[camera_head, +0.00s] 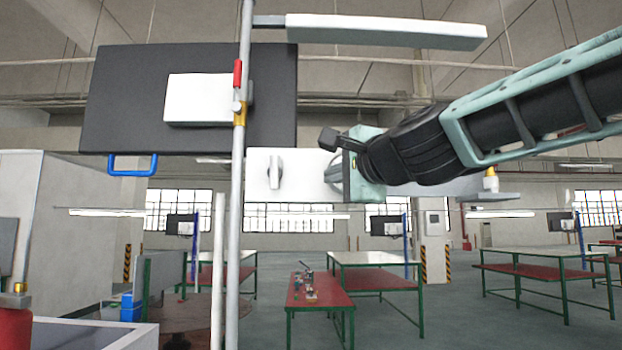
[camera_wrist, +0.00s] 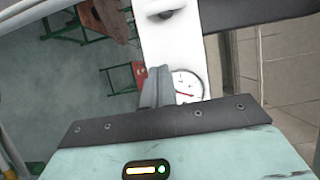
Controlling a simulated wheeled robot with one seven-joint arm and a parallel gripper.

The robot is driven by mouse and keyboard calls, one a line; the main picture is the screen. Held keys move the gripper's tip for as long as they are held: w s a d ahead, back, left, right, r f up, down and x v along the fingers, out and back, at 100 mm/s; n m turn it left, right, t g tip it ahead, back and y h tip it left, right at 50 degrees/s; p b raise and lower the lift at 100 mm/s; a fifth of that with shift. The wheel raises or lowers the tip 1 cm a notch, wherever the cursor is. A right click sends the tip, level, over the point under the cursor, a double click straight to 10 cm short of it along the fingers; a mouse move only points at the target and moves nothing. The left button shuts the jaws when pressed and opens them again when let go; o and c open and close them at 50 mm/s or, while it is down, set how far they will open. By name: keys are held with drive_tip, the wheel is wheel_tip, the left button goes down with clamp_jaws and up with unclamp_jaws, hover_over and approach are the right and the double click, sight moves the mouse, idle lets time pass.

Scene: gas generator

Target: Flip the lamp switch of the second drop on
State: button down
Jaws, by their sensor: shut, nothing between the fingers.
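A white panel (camera_head: 305,188) on a vertical pole faces me, with a grey upright lever or knob (camera_head: 275,169) on its left part. I cannot tell for certain that this is the lamp switch. A long white lamp bar (camera_head: 385,31) extends right from the pole's top. My gripper (camera_head: 335,171) is at the panel's right part, right of the lever. In the wrist view my gripper (camera_wrist: 157,85) is shut and empty in front of the panel (camera_wrist: 170,45), beside a round dial (camera_wrist: 187,86) with a red needle. The knob (camera_wrist: 165,14) is at the top. Contact with the panel is unclear.
The vertical pole (camera_head: 234,200) stands just left of the white panel. A dark board (camera_head: 125,100) with a white box and blue handle is upper left. A red tool table (camera_head: 318,293) and other tables stand well behind.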

sight(301, 184)
drive_tip(key=p+x, duration=0.2)
drive_tip(key=x, duration=0.7)
drive_tip(key=shift+w+a+r, duration=0.1)
drive_tip(key=shift+w+a, duration=0.2)
drive_tip(key=shift+s+a+r+p, duration=0.1)
drive_tip(key=shift+s+a+p, duration=0.1)
drive_tip(key=shift+a+p, duration=0.35)
drive_tip(key=shift+s+a+p, duration=0.25)
drive_tip(key=shift+a+p, duration=0.1)
drive_tip(key=shift+a, duration=0.3)
drive_tip(key=shift+s+a+f, duration=0.1)
drive_tip(key=shift+a+f, duration=0.1)
drive_tip(key=shift+a, duration=0.4)
drive_tip(key=shift+f+b, duration=0.25)
drive_tip(key=shift+b, duration=0.25)
